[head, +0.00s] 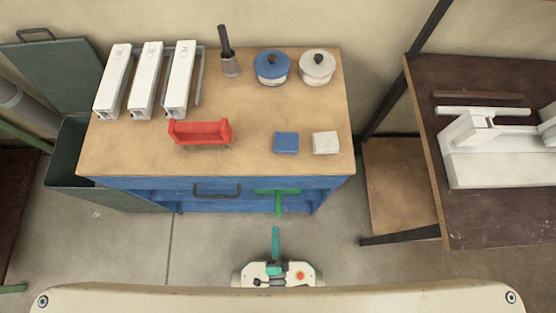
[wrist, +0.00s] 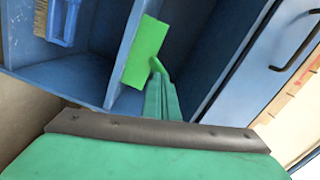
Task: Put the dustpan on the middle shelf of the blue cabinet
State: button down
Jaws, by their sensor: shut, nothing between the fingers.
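The blue cabinet (head: 160,197) stands under a wooden top, and its open shelves show in the wrist view (wrist: 75,77). The bright green dustpan (head: 278,192) is at the cabinet's front right, its handle pointing out toward me. My gripper (head: 275,230) is shut and empty, in front of the handle with a small gap in the head view. Its teal fingers (wrist: 158,85) point at the handle end in the wrist view.
The drawer handle (head: 217,190) sticks out from the front. A dark table (head: 490,220) is at right. The floor before the cabinet is clear.

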aim_at(278, 199)
notch_tip(278, 199, down, 5)
jog(key=d+m, duration=0.1)
jog(key=m, duration=0.2)
jog(key=w, duration=1.4)
jog(key=shift+w+r, duration=0.15)
jog(key=shift+w, duration=0.15)
jog(key=shift+w, duration=0.1)
jog(key=w, duration=0.7)
jog(key=shift+w, duration=0.4)
jog(key=shift+s, duration=0.1)
